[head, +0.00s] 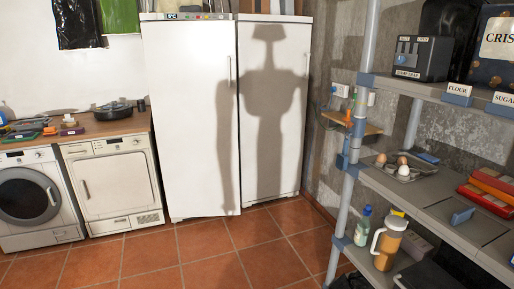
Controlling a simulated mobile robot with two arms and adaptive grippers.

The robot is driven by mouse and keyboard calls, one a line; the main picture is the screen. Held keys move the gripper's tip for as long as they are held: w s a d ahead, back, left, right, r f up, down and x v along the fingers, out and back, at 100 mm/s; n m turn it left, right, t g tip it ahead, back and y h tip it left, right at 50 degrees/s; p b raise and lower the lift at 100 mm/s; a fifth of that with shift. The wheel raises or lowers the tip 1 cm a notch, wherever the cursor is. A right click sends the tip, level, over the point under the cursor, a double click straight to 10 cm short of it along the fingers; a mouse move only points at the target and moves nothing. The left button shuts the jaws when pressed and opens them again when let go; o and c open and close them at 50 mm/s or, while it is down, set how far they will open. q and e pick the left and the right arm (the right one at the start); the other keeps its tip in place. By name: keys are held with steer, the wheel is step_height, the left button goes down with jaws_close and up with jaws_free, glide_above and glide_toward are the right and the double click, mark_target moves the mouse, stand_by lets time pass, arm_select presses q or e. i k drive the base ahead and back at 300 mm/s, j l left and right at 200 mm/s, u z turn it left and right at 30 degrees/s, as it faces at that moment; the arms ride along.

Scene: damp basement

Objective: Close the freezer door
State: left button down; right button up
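A tall white appliance, apparently the freezer (188,120), stands against the back wall in the middle of the head view. Its broad front door has a vertical handle (229,72) near the right edge and a strip of small coloured marks along the top. A second tall white panel (290,125) adjoins it on the right, with my shadow across it. The lower edge of the left door sits a little nearer to me than the right panel's. I cannot tell how far any door stands open. Neither of my grippers is in view.
A dryer (113,185) and a washing machine (30,198) stand left under a wooden counter (90,129). A grey shelf rack (430,195) fills the right side, with eggs (403,162) and a jug (388,242). The tiled floor (215,255) before the freezer is clear.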

mark_target(191, 66)
steer(key=i+u, duration=0.1)
steer(key=i, duration=0.5)
steer(key=i+l+u, duration=0.1)
steer(key=i, duration=0.5)
steer(key=i+l+u, duration=0.1)
steer(key=i, duration=0.5)
steer(key=i+l+u, duration=0.1)
steer(key=i, duration=0.5)
steer(key=l, duration=0.1)
